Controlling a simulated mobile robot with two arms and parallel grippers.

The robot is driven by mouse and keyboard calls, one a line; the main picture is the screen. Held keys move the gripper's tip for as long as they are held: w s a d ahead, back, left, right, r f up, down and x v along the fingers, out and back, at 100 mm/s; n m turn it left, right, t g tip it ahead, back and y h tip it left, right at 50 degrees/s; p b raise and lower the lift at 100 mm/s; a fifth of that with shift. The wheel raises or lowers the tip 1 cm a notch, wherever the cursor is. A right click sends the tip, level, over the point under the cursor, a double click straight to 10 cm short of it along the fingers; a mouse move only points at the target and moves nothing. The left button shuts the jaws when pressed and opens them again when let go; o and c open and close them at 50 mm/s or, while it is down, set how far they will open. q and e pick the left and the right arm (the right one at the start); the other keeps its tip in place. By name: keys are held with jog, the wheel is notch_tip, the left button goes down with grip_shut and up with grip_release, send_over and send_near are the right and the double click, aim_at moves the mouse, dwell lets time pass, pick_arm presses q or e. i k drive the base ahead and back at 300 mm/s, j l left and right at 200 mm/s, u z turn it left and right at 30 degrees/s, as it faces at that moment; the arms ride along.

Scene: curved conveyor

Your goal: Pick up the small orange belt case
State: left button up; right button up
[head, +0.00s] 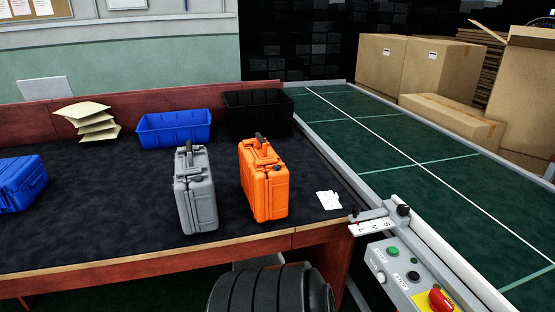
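An orange case (264,185) with a dark handle on top stands upright on the dark table (90,230), right of the middle of the table and close to its front edge. A grey case (196,200) of similar shape stands upright just to its left, with a small gap between them. Neither of my grippers is in the head view.
A blue case (20,183) lies at the table's left. A blue bin (174,130), a black bin (258,113) and stacked envelopes (92,122) are behind. A green conveyor (400,150) with a control box (405,275) is at right; cartons (440,70) stand beyond it.

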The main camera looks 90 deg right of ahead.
aim_at(265, 178)
jog(key=l+z, duration=0.3)
jog(key=z, duration=0.2)
jog(key=l+z, duration=0.25)
jog(key=z, duration=0.25)
jog(key=i+l+z, duration=0.1)
jog(key=l+z, duration=0.15)
jog(key=z, duration=0.25)
jog(key=i+l+z, duration=0.1)
jog(key=l+z, duration=0.15)
jog(key=z, duration=0.2)
